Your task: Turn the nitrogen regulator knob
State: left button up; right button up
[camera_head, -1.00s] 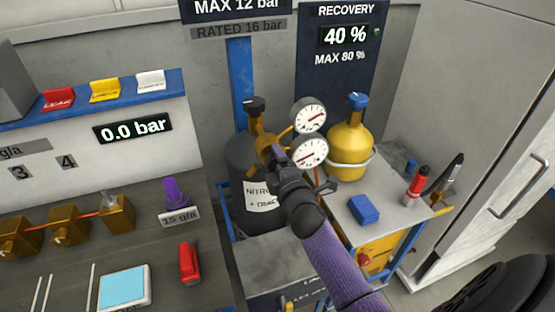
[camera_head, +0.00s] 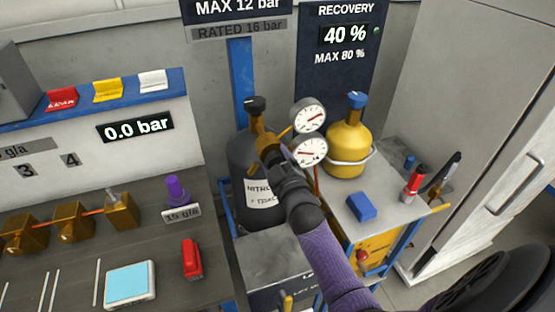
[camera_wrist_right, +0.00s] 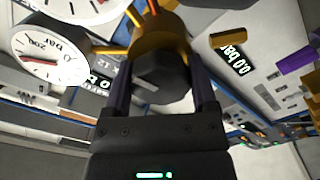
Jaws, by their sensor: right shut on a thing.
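The dark nitrogen regulator knob (camera_wrist_right: 162,80) sits on the brass regulator body (camera_wrist_right: 158,32), in the middle of the right wrist view. My right gripper (camera_wrist_right: 163,88) is shut on it, one finger on each side. In the head view my right gripper (camera_head: 272,158) is at the brass regulator (camera_head: 259,138) on top of the dark nitrogen cylinder (camera_head: 240,160) and hides the knob. Two round white gauges, an upper one (camera_head: 309,115) and a lower one (camera_head: 309,151), stand just right of the gripper. My left gripper is not in view.
A yellow recovery cylinder (camera_head: 348,148) stands close on the right, with a blue block (camera_head: 361,207) on the cart top before it. The bench (camera_head: 60,280) with brass fittings and a red tool (camera_head: 192,258) lies left. A display (camera_head: 135,127) reads 0.0 bar.

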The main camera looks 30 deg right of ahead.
jog(key=shift+f, duration=0.1)
dwell(0.5)
jog(key=o, duration=1)
jog(key=shift+c, duration=0.2)
jog(key=shift+o, duration=1)
jog(key=p+v, duration=0.1)
jog(key=v, duration=0.9)
jog(key=shift+p, duration=0.3)
jog(key=shift+d, duration=0.1)
